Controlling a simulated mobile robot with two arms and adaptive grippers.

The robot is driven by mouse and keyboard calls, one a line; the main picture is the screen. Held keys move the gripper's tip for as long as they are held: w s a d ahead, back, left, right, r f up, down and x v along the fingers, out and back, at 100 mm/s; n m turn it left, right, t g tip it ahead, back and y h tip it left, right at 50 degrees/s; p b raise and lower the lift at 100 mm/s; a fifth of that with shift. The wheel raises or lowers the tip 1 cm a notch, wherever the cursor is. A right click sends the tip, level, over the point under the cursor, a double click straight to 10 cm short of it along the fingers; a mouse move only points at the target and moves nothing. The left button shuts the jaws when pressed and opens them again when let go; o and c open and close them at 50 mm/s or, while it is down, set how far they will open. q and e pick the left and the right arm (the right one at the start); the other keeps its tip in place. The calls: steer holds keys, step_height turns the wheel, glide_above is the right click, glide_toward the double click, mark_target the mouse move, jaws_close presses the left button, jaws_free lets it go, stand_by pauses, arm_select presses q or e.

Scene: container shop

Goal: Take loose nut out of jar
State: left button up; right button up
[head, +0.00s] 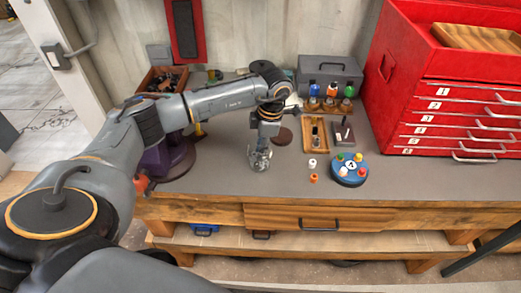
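My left arm reaches in from the left over the grey workbench (225,180). My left gripper (260,158) points down near the bench's front middle. Its fingers blend with a small greyish, clear-looking shape there, which may be the jar; I cannot make out its outline or a nut inside. Whether the fingers are open or shut is too small to tell. A small white ring-like piece (312,163) and a small orange one (314,178) lie on the bench to the right of the gripper. My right gripper is not in view.
A brown disc (283,134) lies behind the gripper. To the right are a wooden tray (304,136), a blue round holder with coloured pieces (347,177) and a red tool chest (440,95). Coloured bottles (330,90) and a grey box (345,72) stand behind.

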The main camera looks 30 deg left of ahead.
arm_select(q)
steer(key=shift+f, duration=0.25)
jaws_close()
steer(key=shift+r, duration=0.1)
steer(key=shift+w+r, duration=0.1)
steer(key=shift+r, duration=0.2)
step_height(320, 180, up, 12)
steer(key=b, duration=0.1)
steer(key=shift+f, duration=0.15)
